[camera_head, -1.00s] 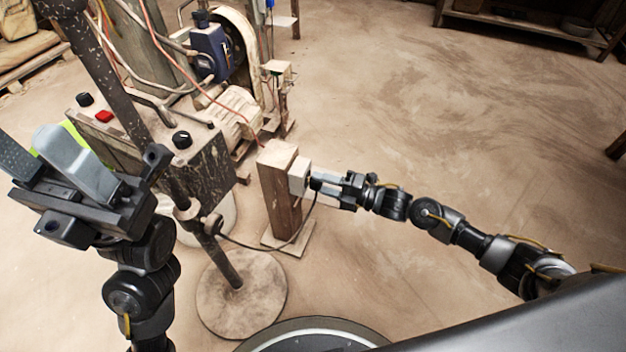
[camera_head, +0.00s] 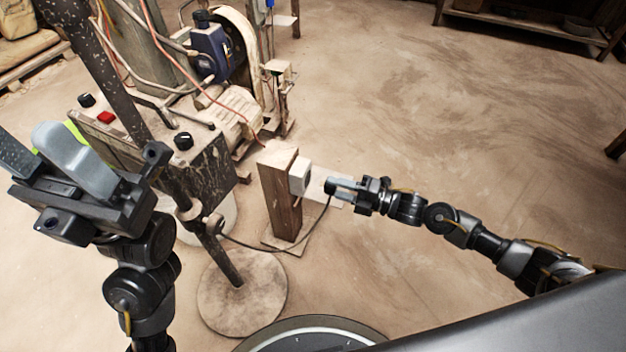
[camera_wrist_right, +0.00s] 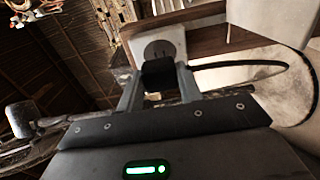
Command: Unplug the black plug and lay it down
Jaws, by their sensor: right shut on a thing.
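The black plug (camera_head: 331,186) is held between the fingers of my right gripper (camera_head: 338,187), to the right of the white socket box (camera_head: 299,178), with a gap between them. In the right wrist view the black plug (camera_wrist_right: 158,74) sits between both fingers, in front of the socket face (camera_wrist_right: 159,48), whose slots are bare. Its black cable (camera_head: 318,222) hangs from the plug and curves left to the metal pole. My left gripper (camera_head: 28,143) is open, with its fingers apart, at the left over the machine's near side; nothing is seen held in it.
The socket box is on a wooden post (camera_head: 280,200). A pale, flat plate (camera_head: 319,193) lies just right of it, below the plug. The control box (camera_head: 185,160) and motor (camera_head: 235,118) stand at left. A round pole base (camera_head: 240,300) is in front. Floor at right is clear.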

